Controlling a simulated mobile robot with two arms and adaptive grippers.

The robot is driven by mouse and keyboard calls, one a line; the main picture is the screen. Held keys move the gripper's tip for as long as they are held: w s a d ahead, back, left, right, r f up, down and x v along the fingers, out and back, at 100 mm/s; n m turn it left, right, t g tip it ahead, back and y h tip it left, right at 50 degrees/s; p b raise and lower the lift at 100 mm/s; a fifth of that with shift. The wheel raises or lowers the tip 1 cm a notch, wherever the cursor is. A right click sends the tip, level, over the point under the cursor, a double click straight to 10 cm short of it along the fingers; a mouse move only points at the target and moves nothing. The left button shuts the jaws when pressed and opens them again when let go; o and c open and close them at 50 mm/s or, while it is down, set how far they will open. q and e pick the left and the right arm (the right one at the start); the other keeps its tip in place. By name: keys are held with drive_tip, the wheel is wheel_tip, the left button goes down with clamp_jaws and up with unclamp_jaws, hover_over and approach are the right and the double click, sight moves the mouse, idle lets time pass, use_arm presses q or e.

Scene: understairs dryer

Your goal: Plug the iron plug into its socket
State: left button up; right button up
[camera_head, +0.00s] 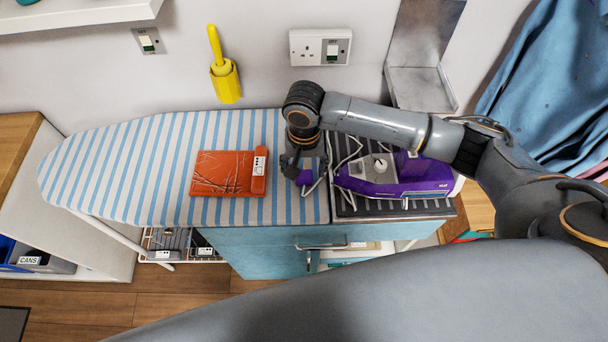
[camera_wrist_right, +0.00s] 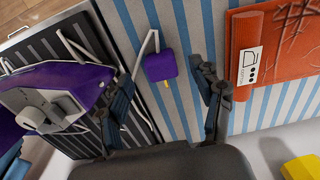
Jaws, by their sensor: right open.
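The purple iron plug (camera_head: 304,178) lies on the striped ironing board (camera_head: 150,190), with its cord running toward the iron. The plug also shows in the right wrist view (camera_wrist_right: 160,66), with a yellowish pin end. The purple iron (camera_head: 400,180) rests on a dark ribbed mat to the right; it also shows in the wrist view (camera_wrist_right: 55,90). My right gripper (camera_head: 300,168) is above the board by the plug. In the wrist view its fingers (camera_wrist_right: 165,95) are apart, with the plug beyond and between them, not gripped. The white wall socket (camera_head: 306,48) is above the board, empty. My left gripper is not in view.
An orange folder-like item (camera_head: 225,172) lies on the board left of the plug. A yellow holder (camera_head: 225,82) hangs on the wall. A metal bracket (camera_head: 420,88) stands right of the socket. The wall below the socket is mostly clear.

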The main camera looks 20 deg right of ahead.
sight(304, 177)
wheel_tip(304, 177, down, 4)
drive_tip(key=shift+s+r+p, duration=0.1)
drive_tip(key=shift+r+p, duration=0.05)
drive_tip(key=shift+p, duration=0.25)
drive_tip(key=shift+f, duration=0.3)
drive_tip(key=shift+c, duration=0.4)
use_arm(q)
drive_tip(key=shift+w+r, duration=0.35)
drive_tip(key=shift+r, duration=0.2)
use_arm(e)
drive_tip(key=c, duration=1.2)
